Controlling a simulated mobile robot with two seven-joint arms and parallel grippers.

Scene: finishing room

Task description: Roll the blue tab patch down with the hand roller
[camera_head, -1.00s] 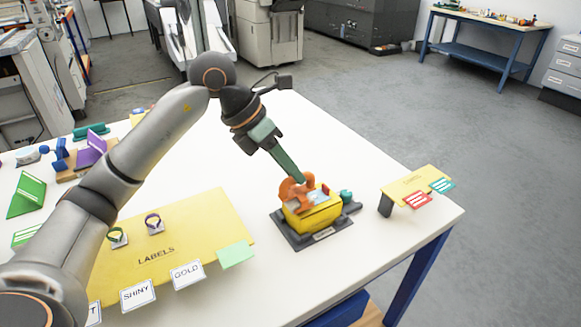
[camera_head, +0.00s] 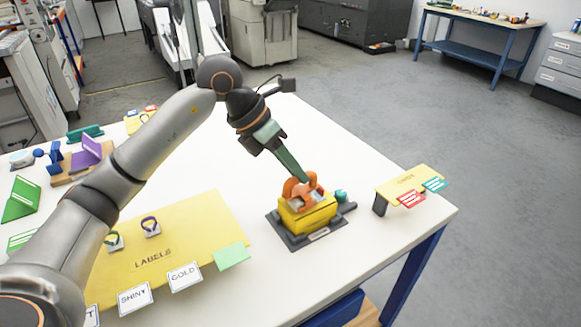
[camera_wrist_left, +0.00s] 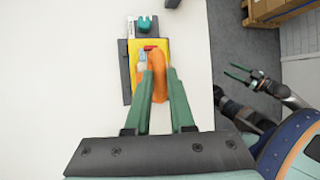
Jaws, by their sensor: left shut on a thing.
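My left gripper (camera_head: 303,182) is shut on the orange hand roller (camera_head: 290,190), held upright over the yellow block (camera_head: 306,216). The block sits on a dark grey base (camera_head: 318,238). The roller also shows between the green fingers in the left wrist view (camera_wrist_left: 158,66). A pale blue patch (camera_wrist_left: 142,62) lies on the block's top beside the roller, partly hidden by it and a finger. I cannot tell whether the roller presses on the patch. A red piece (camera_wrist_left: 150,48) shows at the block's far end. My right gripper (camera_wrist_left: 238,73) is open and empty, away from the table.
A teal knob (camera_head: 340,196) stands beside the block. The yellow labels mat (camera_head: 190,235) lies to the left, with cards along its front. A raised yellow plate (camera_head: 405,184) with red and teal cards is near the right table edge. White tabletop between is clear.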

